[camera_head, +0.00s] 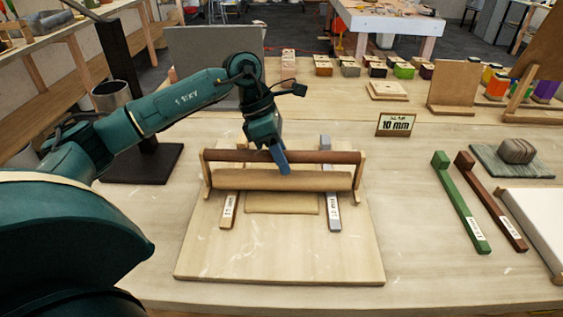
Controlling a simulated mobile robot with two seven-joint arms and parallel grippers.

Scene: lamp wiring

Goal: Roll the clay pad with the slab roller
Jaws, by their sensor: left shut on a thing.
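The slab roller (320,181) is a pale wooden cylinder with end brackets and a dark reddish handle bar (225,155) above it. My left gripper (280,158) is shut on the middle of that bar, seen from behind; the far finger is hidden. The clay pad (283,204) is a flat tan slab on the pale wooden board (285,255); its front part shows below the roller, which hides the rest. A light wooden strip (228,211) lies left of the pad and a grey strip (334,215) right of it, both under the roller. My right gripper is not in view.
A "10 mm" sign (396,124) stands behind and right of the board. Green (463,205) and dark red (492,203) strips lie to the right, near a grey lump (517,150) on a mat. Small blocks and jars line the back.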

